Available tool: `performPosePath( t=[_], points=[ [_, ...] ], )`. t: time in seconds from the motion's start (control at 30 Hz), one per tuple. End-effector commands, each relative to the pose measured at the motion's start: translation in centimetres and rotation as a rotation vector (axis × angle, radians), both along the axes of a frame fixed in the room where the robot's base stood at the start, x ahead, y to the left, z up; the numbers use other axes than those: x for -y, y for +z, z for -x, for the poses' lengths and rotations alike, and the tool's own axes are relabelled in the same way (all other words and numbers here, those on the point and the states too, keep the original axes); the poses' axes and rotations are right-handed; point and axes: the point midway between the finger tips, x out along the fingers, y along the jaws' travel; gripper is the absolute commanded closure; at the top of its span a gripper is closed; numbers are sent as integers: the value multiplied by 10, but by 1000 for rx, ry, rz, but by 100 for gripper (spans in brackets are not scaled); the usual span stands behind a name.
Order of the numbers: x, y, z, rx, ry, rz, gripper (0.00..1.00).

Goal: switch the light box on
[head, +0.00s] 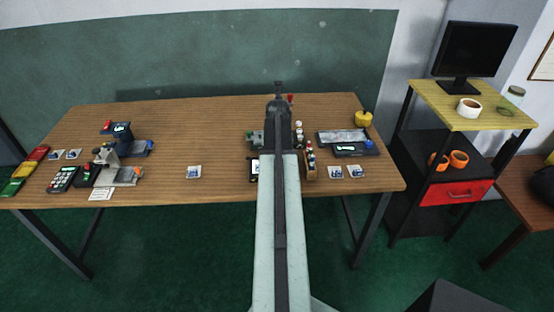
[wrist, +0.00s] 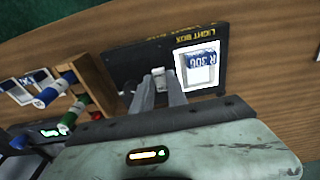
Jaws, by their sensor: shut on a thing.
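The light box (wrist: 125,66) is a black box with yellow "LIGHT BOX" lettering, lying on the wooden table. Its bright white panel (wrist: 181,66) carries a blue and white piece marked "R 306" (wrist: 203,65). My gripper (wrist: 159,78) is at the box beside the panel, its fingers closed around a small pale switch (wrist: 159,73). The fingers partly hide the switch, so I cannot tell its position. In the head view a sliver of the light box (head: 254,170) shows left of my arm, which hides the rest and the fingertips.
A wooden rack (wrist: 97,88) with small blue and green rolls stands close to the box. A shelf (head: 455,110) stands beyond the right end.

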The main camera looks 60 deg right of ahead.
Motion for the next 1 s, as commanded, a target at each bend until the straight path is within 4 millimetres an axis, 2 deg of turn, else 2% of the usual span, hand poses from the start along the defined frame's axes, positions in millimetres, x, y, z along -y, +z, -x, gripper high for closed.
performPosePath(
  t=[0.07,0.1,0.17,0.57,0.67,0.9,1.0],
  points=[
    [-1,0,-2,4,0,-2,100],
    [-1,0,-2,4,0,-2,74],
    [-1,0,-2,4,0,-1,60],
    [0,6,0,3,0,0,60],
    [-1,18,0,3,0,0,60],
    [-5,64,2,3,0,0,60],
    [-6,77,2,3,0,0,60]
  ],
)
